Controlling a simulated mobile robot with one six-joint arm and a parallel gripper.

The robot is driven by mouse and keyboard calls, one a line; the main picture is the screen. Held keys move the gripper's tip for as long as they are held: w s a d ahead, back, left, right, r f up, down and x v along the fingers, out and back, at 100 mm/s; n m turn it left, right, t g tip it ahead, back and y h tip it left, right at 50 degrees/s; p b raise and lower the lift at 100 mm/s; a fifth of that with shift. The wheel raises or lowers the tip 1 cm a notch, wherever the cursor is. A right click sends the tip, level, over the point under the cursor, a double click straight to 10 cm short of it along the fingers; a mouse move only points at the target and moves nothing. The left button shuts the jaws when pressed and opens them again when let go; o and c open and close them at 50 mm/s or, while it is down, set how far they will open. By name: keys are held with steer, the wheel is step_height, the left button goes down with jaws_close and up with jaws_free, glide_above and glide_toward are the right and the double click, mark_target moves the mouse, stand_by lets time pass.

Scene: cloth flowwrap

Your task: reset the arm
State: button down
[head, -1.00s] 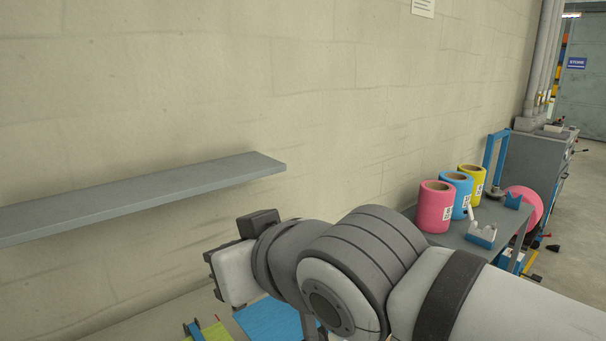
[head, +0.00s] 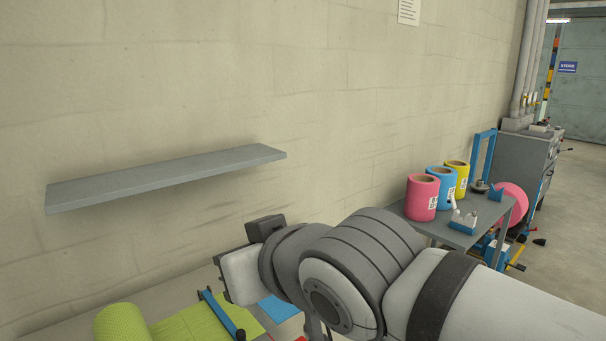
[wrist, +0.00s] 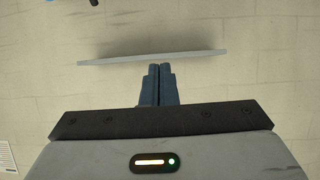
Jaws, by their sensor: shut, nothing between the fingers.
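My gripper (wrist: 161,72) shows in the wrist view with its two dark blue fingers side by side, shut and empty. Beyond the fingertips is the plain wall with a grey shelf (wrist: 120,59), which also shows in the head view (head: 160,178). In the head view my arm crosses the lower right and centre, and its end is in front of the wall, right of and below the shelf. The fingertips cannot be made out there.
A yellow-green roll (head: 122,324) and sheet lie at the bottom left, with a blue bar (head: 219,313) across the sheet. A blue sheet (head: 278,308) lies partly behind my arm. Pink (head: 422,198), blue and yellow rolls stand on a grey table (head: 480,208) at right. The shelf is bare.

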steer(key=w+d+f+m+g+h, duration=0.1)
steer(key=w+d+f+m+h, duration=0.15)
steer(key=d+f, duration=0.4)
steer(key=w+d+f+m+g+h, duration=0.2)
steer(key=d+f+h, duration=0.1)
steer(key=d+f, duration=0.3)
steer(key=s+d+f+m+g+h+b, duration=0.1)
steer(key=s+d+f+g+b, duration=0.1)
steer(key=f, duration=0.6)
steer(key=s+d+f+m+g+h+b, duration=0.1)
steer(key=s+d+f+m+g+b, duration=0.1)
steer(key=d+f, duration=0.5)
step_height(320, 180, down, 3)
steer(key=s+b, duration=0.1)
steer(key=b, duration=0.1)
steer(key=shift+s+d+r+b, duration=0.2)
steer(key=shift+d+b, duration=0.1)
